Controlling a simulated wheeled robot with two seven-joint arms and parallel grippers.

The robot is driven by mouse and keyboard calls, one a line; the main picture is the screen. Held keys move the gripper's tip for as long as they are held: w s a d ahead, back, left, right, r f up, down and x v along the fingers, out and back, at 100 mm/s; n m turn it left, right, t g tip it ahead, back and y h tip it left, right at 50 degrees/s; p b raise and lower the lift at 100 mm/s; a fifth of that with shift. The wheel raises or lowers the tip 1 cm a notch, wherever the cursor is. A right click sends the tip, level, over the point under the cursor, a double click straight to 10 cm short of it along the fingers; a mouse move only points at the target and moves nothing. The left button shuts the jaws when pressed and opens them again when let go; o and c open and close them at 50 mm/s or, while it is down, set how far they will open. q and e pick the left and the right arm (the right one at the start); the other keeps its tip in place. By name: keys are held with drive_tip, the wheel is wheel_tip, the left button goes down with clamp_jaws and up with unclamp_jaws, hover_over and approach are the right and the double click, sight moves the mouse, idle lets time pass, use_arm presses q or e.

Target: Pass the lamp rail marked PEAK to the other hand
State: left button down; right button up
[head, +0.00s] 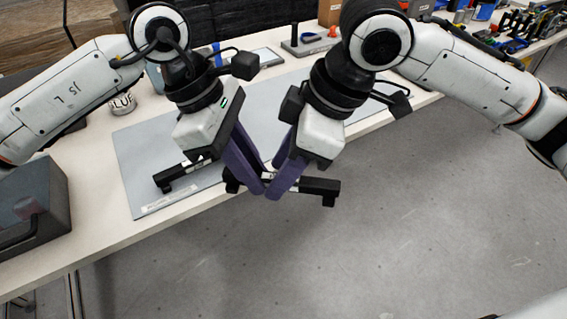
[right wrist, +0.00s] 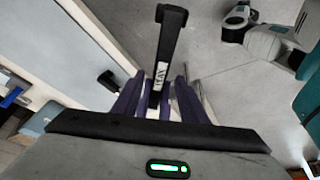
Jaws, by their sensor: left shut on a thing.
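The lamp rail (head: 320,186) is a black bar with a downturned end, held in the air off the table's front edge. In the right wrist view the rail (right wrist: 171,38) points away from the camera, and its white label appears to read PEAK. My left gripper (head: 260,182) is shut on it with purple fingers. My right gripper (head: 276,187) meets it from the right. In the right wrist view the right gripper's fingers (right wrist: 160,88) stand on either side of the rail, with gaps beside it. The overlapping fingers hide part of the rail.
A second black rail (head: 186,172) lies at the front of the grey mat (head: 145,160) on the white table. A dark case (head: 38,205) stands at the left and a labelled can (head: 122,103) behind it. Tools line the back right. Open floor lies in front.

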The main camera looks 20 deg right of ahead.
clamp_jaws()
use_arm(q)
drive_tip(key=c, duration=1.6)
unclamp_jaws()
